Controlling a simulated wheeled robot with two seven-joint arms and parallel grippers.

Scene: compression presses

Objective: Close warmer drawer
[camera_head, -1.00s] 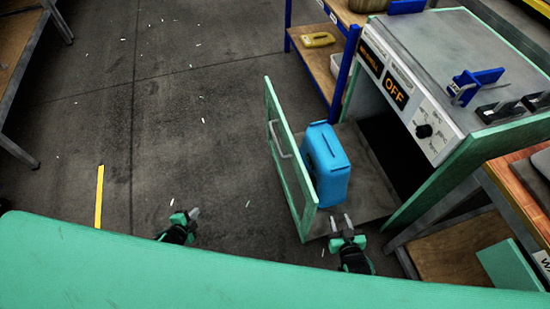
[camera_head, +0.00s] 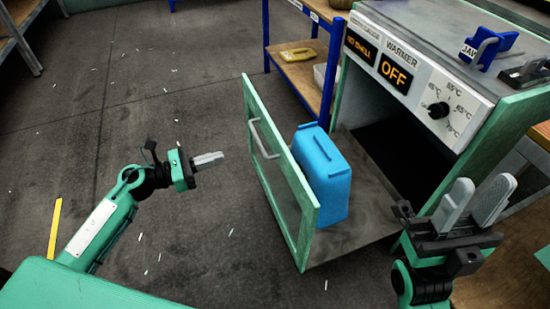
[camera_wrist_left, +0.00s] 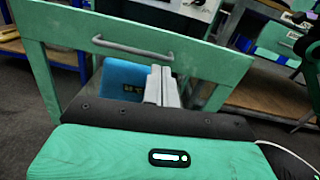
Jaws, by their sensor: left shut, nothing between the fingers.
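The warmer (camera_head: 450,70) stands at the right in the head view, its display reading OFF. Its drawer (camera_head: 307,222) is pulled out, with a green front panel and a grey bar handle (camera_head: 264,138). A blue container (camera_head: 324,172) stands upright in the drawer behind the panel. My left gripper (camera_head: 208,160) is shut and empty, left of the drawer front and apart from it. In the left wrist view the shut fingers (camera_wrist_left: 161,86) point at the panel below the handle (camera_wrist_left: 133,48). My right gripper (camera_head: 474,203) is open and empty, in front of the warmer's right side.
A blue-framed shelf (camera_head: 325,70) with a yellow item (camera_head: 297,54) stands behind the drawer. A blue tool and a dark part (camera_head: 525,72) lie on the warmer's top. The floor left of the drawer is clear apart from small white scraps and a yellow strip (camera_head: 55,228).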

